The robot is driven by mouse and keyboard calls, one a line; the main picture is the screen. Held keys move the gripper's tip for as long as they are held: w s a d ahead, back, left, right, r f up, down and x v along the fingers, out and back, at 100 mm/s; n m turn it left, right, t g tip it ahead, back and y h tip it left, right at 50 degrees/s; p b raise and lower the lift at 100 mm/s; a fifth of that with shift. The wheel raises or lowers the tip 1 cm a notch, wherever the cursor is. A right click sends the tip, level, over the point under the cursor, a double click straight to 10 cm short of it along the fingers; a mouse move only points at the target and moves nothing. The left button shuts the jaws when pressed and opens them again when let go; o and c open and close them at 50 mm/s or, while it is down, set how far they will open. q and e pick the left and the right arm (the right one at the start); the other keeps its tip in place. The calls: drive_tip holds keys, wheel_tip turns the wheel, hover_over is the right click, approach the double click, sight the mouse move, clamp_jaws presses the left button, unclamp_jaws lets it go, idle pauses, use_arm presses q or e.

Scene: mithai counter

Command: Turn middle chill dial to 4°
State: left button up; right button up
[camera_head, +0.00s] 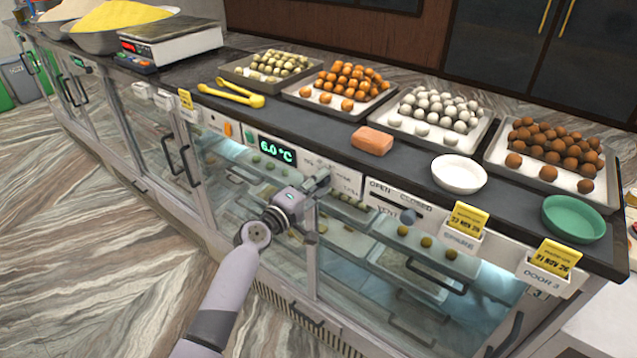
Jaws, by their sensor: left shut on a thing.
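The middle chill display (277,149) on the counter front glows green and reads 6.0 °C. A pale control panel (346,184) with small print continues to its right. My left gripper (319,183) is at this panel, just right of and below the display, with its arm coming up from the bottom. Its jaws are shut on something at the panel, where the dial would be. The dial itself is hidden behind the fingers, so its pointer and scale cannot be read. My right gripper is not in view.
Below are glass doors with handles (186,163). Right of the panel is a vent slider with a dark knob (407,216). On the dark counter top stand sweet trays (470,140), an orange block (372,140), a white bowl (459,174), a green dish (574,218) and yellow tongs (232,95).

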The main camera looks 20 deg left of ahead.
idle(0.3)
use_arm(q)
drive_tip(key=o, duration=1.1)
drive_tip(key=shift+o, duration=0.2)
drive_tip(key=v, duration=1.2)
